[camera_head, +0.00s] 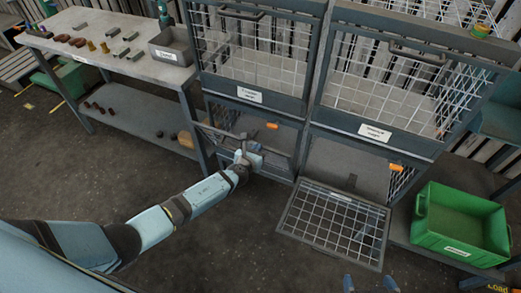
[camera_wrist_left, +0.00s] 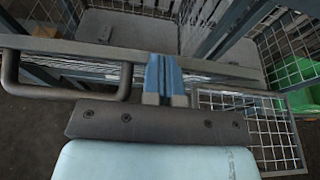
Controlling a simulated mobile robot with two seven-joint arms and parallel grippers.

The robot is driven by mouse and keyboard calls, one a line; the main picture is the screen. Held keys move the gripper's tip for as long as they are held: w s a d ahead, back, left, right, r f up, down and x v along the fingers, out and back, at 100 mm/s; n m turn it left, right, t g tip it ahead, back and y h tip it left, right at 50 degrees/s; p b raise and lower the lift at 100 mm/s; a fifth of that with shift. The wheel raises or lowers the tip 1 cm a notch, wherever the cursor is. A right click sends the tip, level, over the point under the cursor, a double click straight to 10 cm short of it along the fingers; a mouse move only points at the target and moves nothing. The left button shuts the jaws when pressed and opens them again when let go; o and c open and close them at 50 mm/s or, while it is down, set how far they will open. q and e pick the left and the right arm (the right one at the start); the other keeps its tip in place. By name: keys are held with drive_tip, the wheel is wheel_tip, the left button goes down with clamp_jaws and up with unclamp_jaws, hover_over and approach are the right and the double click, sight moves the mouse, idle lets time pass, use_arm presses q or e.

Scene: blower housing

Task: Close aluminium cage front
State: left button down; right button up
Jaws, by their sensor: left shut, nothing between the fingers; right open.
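The aluminium cage stack has two upper cages with mesh fronts upright. The lower right front (camera_head: 333,226) hangs folded down and outward; its mesh also shows in the left wrist view (camera_wrist_left: 292,146). The lower left front (camera_head: 268,160) is at my left gripper; its top bar (camera_wrist_left: 60,45) and handle (camera_wrist_left: 12,72) cross the left wrist view. My right gripper (camera_head: 370,284) is open at the bottom edge, away from the cages.
A grey workbench (camera_head: 95,50) with small parts and a grey bin (camera_head: 171,47) stands at the left. A green crate (camera_head: 460,222) sits at the right, near the folded-down front. The dark floor (camera_head: 240,255) before the cages is clear.

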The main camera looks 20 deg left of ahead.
use_arm(q)
drive_tip(key=r+p+v, duration=0.2)
drive_tip(key=p+v, duration=0.2)
drive_tip(key=v, duration=0.6)
use_arm(e)
drive_tip(key=shift+s+d+r, duration=0.1)
drive_tip(key=shift+s+r, duration=0.1)
drive_tip(key=shift+r, duration=0.75)
drive_tip(key=shift+s+d+r, duration=0.1)
drive_tip(key=shift+s+r, duration=0.1)
drive_tip(key=shift+r, duration=0.7)
